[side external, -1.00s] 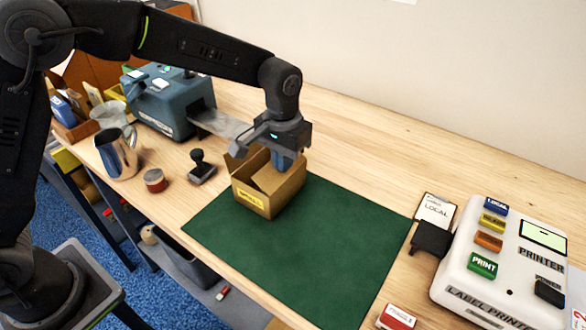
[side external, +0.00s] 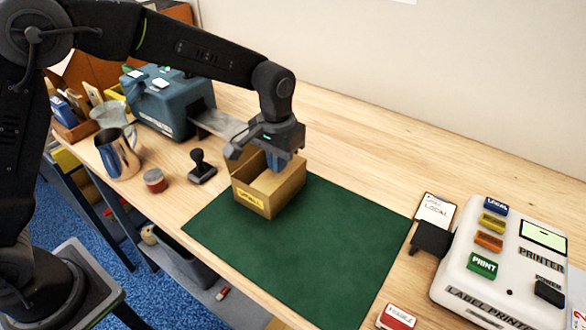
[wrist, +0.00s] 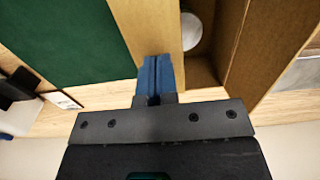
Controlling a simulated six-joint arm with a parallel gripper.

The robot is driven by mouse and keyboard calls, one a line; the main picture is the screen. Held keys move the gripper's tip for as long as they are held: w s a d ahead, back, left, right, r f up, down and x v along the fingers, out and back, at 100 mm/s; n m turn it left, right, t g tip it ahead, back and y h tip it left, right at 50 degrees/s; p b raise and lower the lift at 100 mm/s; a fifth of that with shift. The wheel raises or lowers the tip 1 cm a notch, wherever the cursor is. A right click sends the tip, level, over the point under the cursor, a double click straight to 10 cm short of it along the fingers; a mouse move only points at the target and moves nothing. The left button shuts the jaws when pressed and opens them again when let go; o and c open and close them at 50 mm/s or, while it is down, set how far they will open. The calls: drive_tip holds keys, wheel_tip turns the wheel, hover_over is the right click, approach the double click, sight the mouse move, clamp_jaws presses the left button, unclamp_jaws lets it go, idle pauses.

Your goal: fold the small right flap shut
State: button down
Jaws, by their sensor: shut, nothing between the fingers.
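The open cardboard carton (side external: 283,198) stands on the green mat with a yellow label on its front. My gripper (side external: 277,168) is shut and empty, pointing down over the carton's opening. In the wrist view its blue fingertips (wrist: 155,62) are at the small right flap (wrist: 147,25), a light cardboard strip along the carton's mat side. The flap leans inward over part of the opening; its exact angle and whether the fingers touch it are unclear. A round white item (wrist: 191,31) shows inside the carton. My gripper partly hides the back flaps in the side view.
The green mat (side external: 310,245) is clear in front and right of the carton. The label printer (side external: 510,265) is at right.

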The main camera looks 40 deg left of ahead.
drive_tip(key=shift+r, duration=3.4)
drive_tip(key=s+a+r+t, duration=0.3)
drive_tip(key=s+a+r, duration=0.45)
drive_tip(key=s, duration=0.35)
drive_tip(key=s+a+f+t, duration=0.1)
drive_tip(key=s+a, duration=0.3)
drive_tip(key=s, duration=0.9)
drive_tip(key=shift+a+t, duration=0.2)
drive_tip(key=shift+t, duration=0.6)
drive_tip(key=shift+w, duration=0.15)
